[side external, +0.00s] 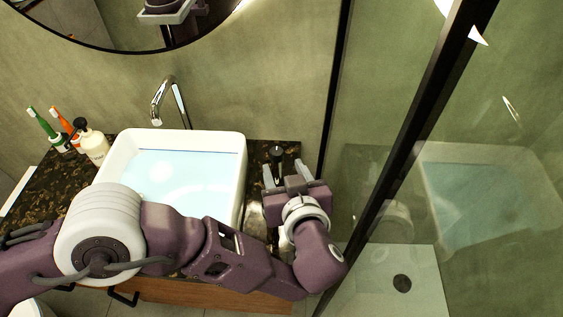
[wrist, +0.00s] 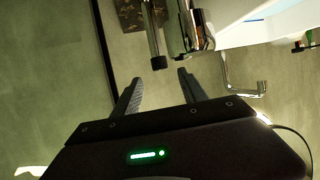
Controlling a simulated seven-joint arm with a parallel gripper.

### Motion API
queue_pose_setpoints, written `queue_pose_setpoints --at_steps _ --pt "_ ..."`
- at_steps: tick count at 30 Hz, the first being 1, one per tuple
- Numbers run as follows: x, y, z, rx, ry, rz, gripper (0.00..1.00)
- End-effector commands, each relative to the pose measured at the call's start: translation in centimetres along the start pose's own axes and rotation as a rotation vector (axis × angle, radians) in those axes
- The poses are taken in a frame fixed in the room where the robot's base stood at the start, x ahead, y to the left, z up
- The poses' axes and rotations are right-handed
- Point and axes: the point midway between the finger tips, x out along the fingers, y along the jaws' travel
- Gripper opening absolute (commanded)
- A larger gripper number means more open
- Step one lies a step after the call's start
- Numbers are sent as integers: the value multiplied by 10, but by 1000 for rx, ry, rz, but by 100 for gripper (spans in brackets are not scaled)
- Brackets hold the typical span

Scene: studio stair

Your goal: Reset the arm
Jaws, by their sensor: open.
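My gripper (side external: 287,174) is at the right end of the dark stone counter (side external: 258,154), to the right of the white basin. Its two fingers are apart with nothing held between them. In the wrist view my gripper (wrist: 160,75) also shows its fingers spread. A small dark upright object with a black top (side external: 278,151) stands on the counter just beyond the fingertips. A slim dark-ended object (wrist: 155,45) shows ahead of the fingers in the wrist view; I cannot tell whether it touches them.
The white basin (side external: 239,163) holds pale blue water, with a chrome faucet (side external: 170,98) behind it. A pump bottle (side external: 95,147) and toothbrushes in holders (side external: 58,140) stand at left. A black-framed glass panel (side external: 408,130) rises close on the right.

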Motion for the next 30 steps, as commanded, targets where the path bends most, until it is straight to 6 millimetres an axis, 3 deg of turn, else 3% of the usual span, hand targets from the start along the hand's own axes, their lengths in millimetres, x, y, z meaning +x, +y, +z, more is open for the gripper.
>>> queue_pose_setpoints --at_steps 14,17,20,22,24,26,27,30 --pt "0 0 0 -1 0 0 50" --pt "1 7 -15 -10 4 34 50" --pt "5 28 -68 -30 14 166 50" --pt "5 41 -133 -20 24 322 50" --pt "0 31 -196 38 17 470 50" --pt "-5 3 -233 112 -13 555 50" --pt "-9 -25 -250 166 -46 590 50" --pt "-29 -105 -270 254 -161 630 50"
